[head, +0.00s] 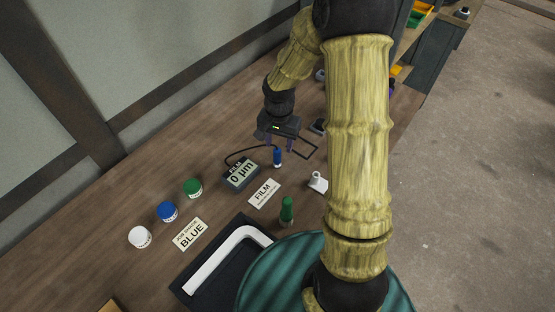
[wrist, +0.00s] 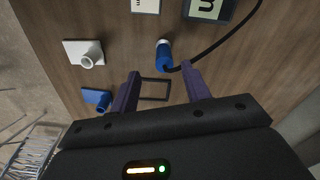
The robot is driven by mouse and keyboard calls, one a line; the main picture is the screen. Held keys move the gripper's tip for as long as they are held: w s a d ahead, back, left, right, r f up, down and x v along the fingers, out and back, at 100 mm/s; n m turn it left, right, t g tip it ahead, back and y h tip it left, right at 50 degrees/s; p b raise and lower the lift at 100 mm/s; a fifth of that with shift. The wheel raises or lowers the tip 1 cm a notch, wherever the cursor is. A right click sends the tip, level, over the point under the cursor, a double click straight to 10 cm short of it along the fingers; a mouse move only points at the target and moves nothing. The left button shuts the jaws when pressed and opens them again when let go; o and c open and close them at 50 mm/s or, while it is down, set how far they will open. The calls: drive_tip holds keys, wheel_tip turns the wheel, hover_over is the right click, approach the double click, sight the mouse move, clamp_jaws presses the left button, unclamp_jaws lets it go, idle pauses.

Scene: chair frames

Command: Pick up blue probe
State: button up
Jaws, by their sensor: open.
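The blue probe (head: 278,157) stands on the wooden bench beside the film gauge (head: 241,175), which reads 0 µm. In the wrist view the probe (wrist: 164,55) shows a pale end, and a black cable runs from it towards the gauge (wrist: 207,8). My gripper (head: 280,144) is open and empty above the bench, near the probe. In the wrist view my gripper's (wrist: 160,73) two purple fingers are apart, with the probe just beyond the tips, roughly in line with the gap. I cannot tell the exact height between them.
A white stand (head: 317,183) and a green one (head: 287,210) are nearby; a blue one (wrist: 97,99) shows in the wrist view. A FILM card (head: 264,194), BLUE card (head: 190,235), white, blue and green pots and a black tray (head: 185,289) are on the bench.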

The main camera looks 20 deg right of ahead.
sight(277, 157)
drive_tip(key=shift+f, duration=1.35)
drive_tip(key=shift+w+a+f+p, duration=0.1)
drive_tip(key=shift+f+p, duration=0.2)
drive_tip(key=shift+f, duration=1)
drive_tip(key=shift+w+a+f+p, duration=0.1)
drive_tip(key=shift+f+p, duration=0.2)
drive_tip(key=shift+f, duration=1)
clamp_jaws()
